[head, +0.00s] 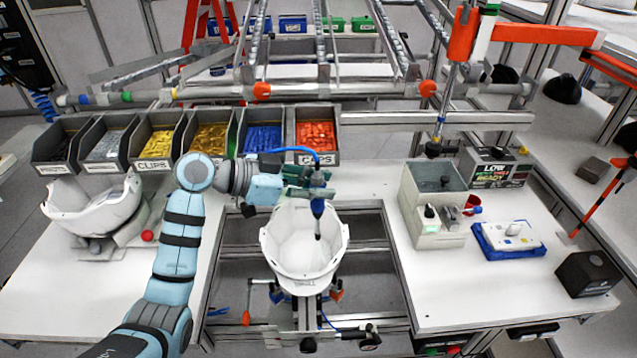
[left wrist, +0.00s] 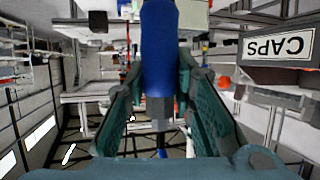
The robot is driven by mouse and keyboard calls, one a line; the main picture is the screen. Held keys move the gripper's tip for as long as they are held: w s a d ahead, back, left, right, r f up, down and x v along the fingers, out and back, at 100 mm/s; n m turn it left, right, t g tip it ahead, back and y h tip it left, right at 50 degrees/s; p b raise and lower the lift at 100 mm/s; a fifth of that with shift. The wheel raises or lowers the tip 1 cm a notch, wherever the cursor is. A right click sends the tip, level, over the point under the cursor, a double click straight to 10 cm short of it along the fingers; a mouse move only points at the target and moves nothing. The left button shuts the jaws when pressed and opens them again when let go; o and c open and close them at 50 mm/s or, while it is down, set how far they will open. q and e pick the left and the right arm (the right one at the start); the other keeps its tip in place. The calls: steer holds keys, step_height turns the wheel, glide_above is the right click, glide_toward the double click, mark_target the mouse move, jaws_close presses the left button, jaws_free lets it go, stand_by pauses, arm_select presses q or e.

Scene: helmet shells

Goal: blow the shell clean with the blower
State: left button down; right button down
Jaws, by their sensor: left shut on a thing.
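A white helmet shell (head: 290,262) sits open side up in a holder at the middle of the bench gap. My left gripper (head: 306,190) is above the shell's far rim, shut on the blue blower (head: 317,207). The blower's dark nozzle points down into the shell's opening, and a blue hose runs from its top to the left. In the left wrist view the blue blower (left wrist: 160,60) stands between the two green finger pads. My right gripper is not in view. Any dust inside the shell is too small to tell.
A second white shell (head: 92,205) rests on a stand at the left. Several bins of small parts (head: 210,138) line the back. A grey box (head: 433,205), a blue tray (head: 509,250) and a black block (head: 587,274) stand on the right table. Bare tabletop lies at the front right.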

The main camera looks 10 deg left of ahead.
mark_target(318, 171)
arm_select(q)
steer(key=c, duration=2.2)
jaws_free()
steer(key=shift+o, duration=0.2)
steer(key=shift+r, duration=0.25)
step_height(318, 171, up, 3)
steer(key=p, duration=0.3)
step_height(318, 171, up, 7)
steer(key=shift+f, duration=0.2)
